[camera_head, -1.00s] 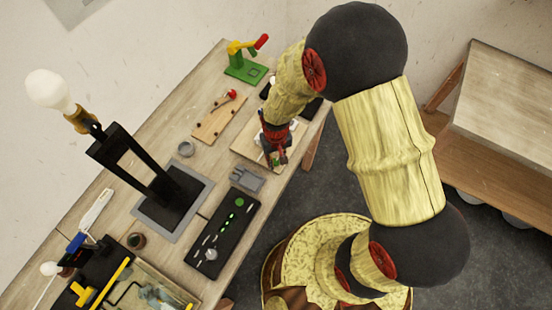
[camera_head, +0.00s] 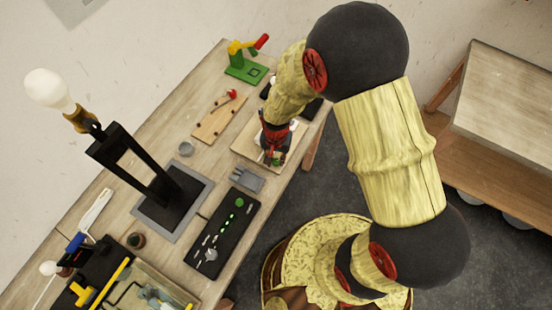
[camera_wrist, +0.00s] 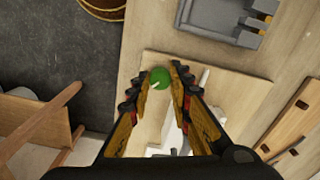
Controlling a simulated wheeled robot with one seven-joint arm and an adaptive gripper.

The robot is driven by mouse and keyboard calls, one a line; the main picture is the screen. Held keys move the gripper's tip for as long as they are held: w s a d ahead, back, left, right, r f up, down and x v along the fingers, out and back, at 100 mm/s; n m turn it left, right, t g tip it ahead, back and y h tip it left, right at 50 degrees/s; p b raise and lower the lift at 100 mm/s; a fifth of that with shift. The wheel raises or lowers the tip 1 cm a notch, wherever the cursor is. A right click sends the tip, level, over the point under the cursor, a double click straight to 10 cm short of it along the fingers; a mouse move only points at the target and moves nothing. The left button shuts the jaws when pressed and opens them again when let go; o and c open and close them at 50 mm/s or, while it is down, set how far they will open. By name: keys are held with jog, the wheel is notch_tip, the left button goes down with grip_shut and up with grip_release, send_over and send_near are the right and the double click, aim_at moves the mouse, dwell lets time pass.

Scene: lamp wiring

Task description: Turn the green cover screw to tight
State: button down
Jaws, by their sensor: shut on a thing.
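The green cover screw (camera_wrist: 159,78) shows in the wrist view as a round green head with a pale slot mark. It sits between the fingertips of my gripper (camera_wrist: 161,76), which is shut on it. In the head view my gripper (camera_head: 273,158) points down over a pale wooden board (camera_head: 245,149) near the table's right edge. The green screw there is mostly hidden by the fingers. A white part (camera_wrist: 178,128) lies below the screw on the board (camera_wrist: 226,85), partly hidden by my fingers. Whether the screw is fully seated cannot be told.
A grey tray-like block (camera_head: 246,180) lies close by, and also shows in the wrist view (camera_wrist: 225,18). A black panel with green lights (camera_head: 228,230), a board with a red-knobbed lever (camera_head: 215,119) and a green stand (camera_head: 245,70) share the table. Floor lies to the right.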

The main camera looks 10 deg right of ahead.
aim_at(276, 161)
dwell(0.3)
jog(key=c, duration=1.7)
grip_release()
jog(key=shift+o, duration=0.4)
jog(key=shift+r, duration=0.1)
notch_tip(276, 161, up, 12)
